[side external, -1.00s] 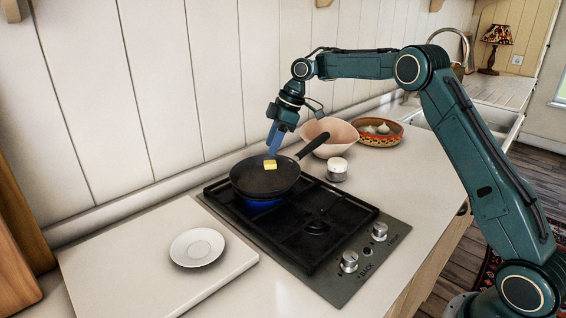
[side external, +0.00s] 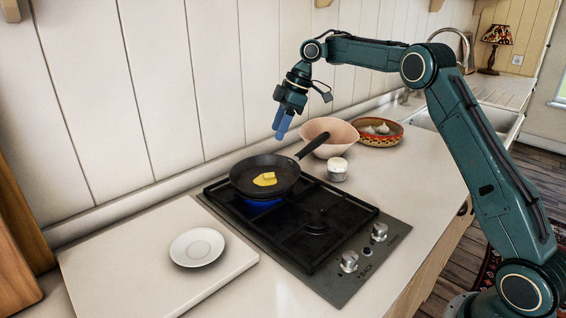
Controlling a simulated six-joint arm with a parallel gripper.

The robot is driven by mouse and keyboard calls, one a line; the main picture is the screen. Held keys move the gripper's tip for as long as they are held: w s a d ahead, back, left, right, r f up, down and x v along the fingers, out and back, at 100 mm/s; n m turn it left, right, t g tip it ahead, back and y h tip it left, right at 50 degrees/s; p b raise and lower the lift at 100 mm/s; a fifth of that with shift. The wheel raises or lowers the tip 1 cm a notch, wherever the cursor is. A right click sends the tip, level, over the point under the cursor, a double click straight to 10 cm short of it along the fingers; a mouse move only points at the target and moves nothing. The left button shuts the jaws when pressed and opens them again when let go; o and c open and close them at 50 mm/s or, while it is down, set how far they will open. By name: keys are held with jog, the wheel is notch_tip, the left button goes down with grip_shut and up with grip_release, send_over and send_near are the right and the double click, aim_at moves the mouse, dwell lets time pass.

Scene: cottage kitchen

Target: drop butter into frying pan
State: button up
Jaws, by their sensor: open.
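The black frying pan (side external: 248,184) sits on the rear burner of the hob, with blue flame under it and its handle pointing to the upper right. The yellow butter (side external: 266,179) lies in the pan, with a flat yellow melted patch around its base. My gripper (side external: 280,137), with blue fingers, is open and empty. It is above the pan's far side, clear of the butter and pan.
The black gas hob (side external: 318,228) has knobs at its right. A white plate (side external: 197,247) sits on a pale board (side external: 110,270) at left. A small white-topped jar (side external: 337,170), a pink bowl (side external: 333,142) and a patterned bowl with garlic (side external: 379,138) stand behind the hob.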

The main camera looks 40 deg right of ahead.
jog(key=shift+v, duration=1.35)
jog(key=s+a+r+m+t, duration=0.1)
jog(key=s+a+r+m, duration=0.1)
jog(key=s+a+r, duration=0.3)
jog(key=s+a+r+m, duration=0.1)
jog(key=s+r+m, duration=0.15)
jog(key=s, duration=0.45)
jog(key=s+a+r+m+t, duration=0.1)
jog(key=s+a+r, duration=0.3)
jog(key=s, duration=0.1)
jog(key=s+d+f+m+h, duration=0.1)
jog(key=s+f, duration=0.2)
jog(key=s, duration=0.5)
jog(key=s+d+f+m+h, duration=0.1)
jog(key=s+f, duration=0.3)
jog(key=s, duration=0.4)
jog(key=s+d+f+m+t+h, duration=0.1)
jog(key=s+f+m, duration=0.2)
jog(key=s, duration=0.5)
jog(key=shift+d+f+h, duration=0.2)
jog(key=shift+f+h, duration=0.1)
jog(key=shift+f, duration=0.05)
